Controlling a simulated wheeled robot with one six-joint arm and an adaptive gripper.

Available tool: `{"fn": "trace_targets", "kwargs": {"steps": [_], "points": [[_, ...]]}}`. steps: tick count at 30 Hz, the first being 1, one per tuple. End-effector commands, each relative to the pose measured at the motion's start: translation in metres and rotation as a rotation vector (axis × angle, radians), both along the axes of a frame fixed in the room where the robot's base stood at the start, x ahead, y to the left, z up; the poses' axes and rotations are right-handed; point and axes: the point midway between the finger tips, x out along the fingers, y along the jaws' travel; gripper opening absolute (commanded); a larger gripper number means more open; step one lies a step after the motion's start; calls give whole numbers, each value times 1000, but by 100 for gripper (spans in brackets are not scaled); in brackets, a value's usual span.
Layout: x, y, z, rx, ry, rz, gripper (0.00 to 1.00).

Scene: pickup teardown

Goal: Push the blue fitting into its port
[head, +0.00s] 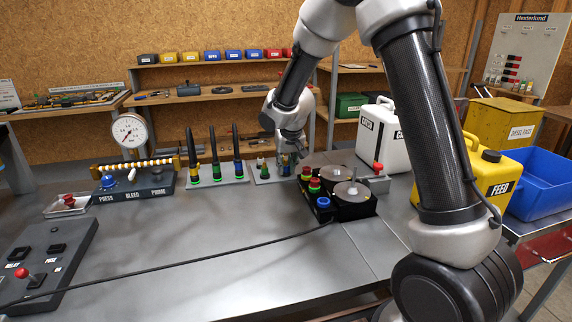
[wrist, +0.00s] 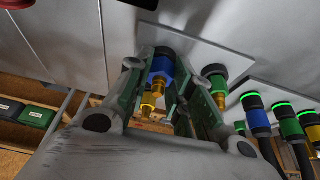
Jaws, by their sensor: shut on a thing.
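My gripper (head: 289,163) is over the small grey plate behind the pump block. In the wrist view my gripper (wrist: 172,82) has its fingers closed around the blue fitting (wrist: 162,67), which has a black collar and a brass end. The fitting is close to the plate; I cannot tell whether it touches it. In the head view the blue fitting is mostly hidden by the fingers. A green fitting (wrist: 215,84) stands beside it, also seen in the head view (head: 262,166). The dark pump block (head: 352,209) carries red, green and blue (head: 323,202) round ports along its left side.
Hoses with yellow, green and blue connectors (head: 214,172) stand upright left of my gripper. White (head: 384,138) and yellow (head: 474,172) jugs stand right. A black cable (head: 190,264) crosses the bench to the block. The bench's front middle is otherwise clear.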

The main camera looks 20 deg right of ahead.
Motion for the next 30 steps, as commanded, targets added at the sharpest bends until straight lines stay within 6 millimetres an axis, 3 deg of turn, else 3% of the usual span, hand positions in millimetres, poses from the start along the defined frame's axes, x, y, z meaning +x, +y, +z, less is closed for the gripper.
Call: {"fn": "trace_targets", "kwargs": {"steps": [30], "points": [[0,0,20,0,0,0,0]]}}
